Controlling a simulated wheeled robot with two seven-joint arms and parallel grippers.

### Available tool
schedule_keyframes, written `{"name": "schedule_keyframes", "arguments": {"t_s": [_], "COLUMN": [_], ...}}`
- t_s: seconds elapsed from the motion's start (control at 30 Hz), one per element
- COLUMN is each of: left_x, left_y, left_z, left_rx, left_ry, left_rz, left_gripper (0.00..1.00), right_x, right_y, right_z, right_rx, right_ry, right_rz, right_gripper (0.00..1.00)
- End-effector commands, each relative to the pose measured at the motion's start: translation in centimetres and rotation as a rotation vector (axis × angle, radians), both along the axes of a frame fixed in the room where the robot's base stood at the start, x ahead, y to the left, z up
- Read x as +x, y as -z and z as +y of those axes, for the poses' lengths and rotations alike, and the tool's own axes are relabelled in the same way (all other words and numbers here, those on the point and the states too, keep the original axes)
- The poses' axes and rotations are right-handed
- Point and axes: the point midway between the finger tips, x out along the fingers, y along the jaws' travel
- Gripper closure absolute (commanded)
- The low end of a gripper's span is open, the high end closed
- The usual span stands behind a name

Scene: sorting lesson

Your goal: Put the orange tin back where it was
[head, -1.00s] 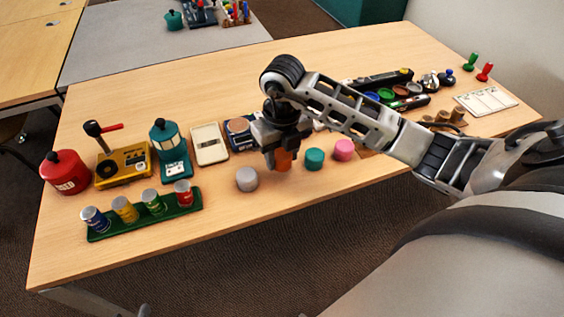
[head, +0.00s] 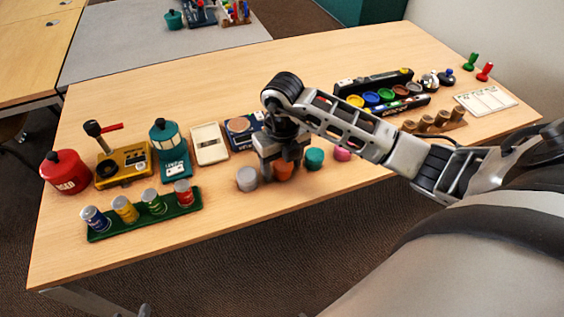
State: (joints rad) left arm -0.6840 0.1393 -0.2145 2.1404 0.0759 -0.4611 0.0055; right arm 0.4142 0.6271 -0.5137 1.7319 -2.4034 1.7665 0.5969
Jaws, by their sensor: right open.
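The orange tin (head: 283,172) stands near the front edge of the table, between the grey tin (head: 247,179) on its left and the teal tin (head: 314,159) on its right. My right gripper (head: 282,168) points down over the orange tin, open, with one finger on each side of it. The gripper hides the tin's upper part, and I cannot tell whether the fingers touch it. A pink tin (head: 342,154) is partly hidden behind my right arm. My left gripper is not in view.
A green rack (head: 180,208) with several coloured tins stands at the front left. Behind it are a red canister (head: 66,172), a yellow device (head: 122,166) and a teal lantern-like thing (head: 169,147). A tray of coloured cups (head: 380,97) stands at the right. The table's back middle is clear.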

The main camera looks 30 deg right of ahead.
Motion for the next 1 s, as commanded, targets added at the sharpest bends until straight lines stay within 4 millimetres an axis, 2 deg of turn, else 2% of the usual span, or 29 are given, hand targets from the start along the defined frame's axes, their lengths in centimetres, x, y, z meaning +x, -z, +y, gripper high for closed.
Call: {"name": "schedule_keyframes", "arguments": {"t_s": [0.17, 0.4, 0.6, 0.77, 1.0], "left_x": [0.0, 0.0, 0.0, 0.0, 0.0], "left_y": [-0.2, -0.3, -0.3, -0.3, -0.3], "left_z": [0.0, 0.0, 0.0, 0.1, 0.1], "left_rx": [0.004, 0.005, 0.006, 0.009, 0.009], "left_ry": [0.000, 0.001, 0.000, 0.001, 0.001], "left_rz": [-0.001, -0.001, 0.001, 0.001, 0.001], "left_gripper": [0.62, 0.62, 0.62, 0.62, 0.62], "right_x": [0.1, 0.0, 0.0, -0.1, -0.2], "right_y": [-2.3, -7.6, -10.9, -12.1, -12.2], "right_z": [0.0, 0.0, 0.0, 0.0, 0.1], "right_rx": [0.000, -0.001, 0.000, 0.000, 0.000], "right_ry": [-0.002, -0.002, 0.000, 0.000, 0.000], "right_rz": [-0.005, -0.007, -0.004, -0.001, 0.000], "right_gripper": [0.37, 0.37, 0.37, 0.37, 0.37]}}
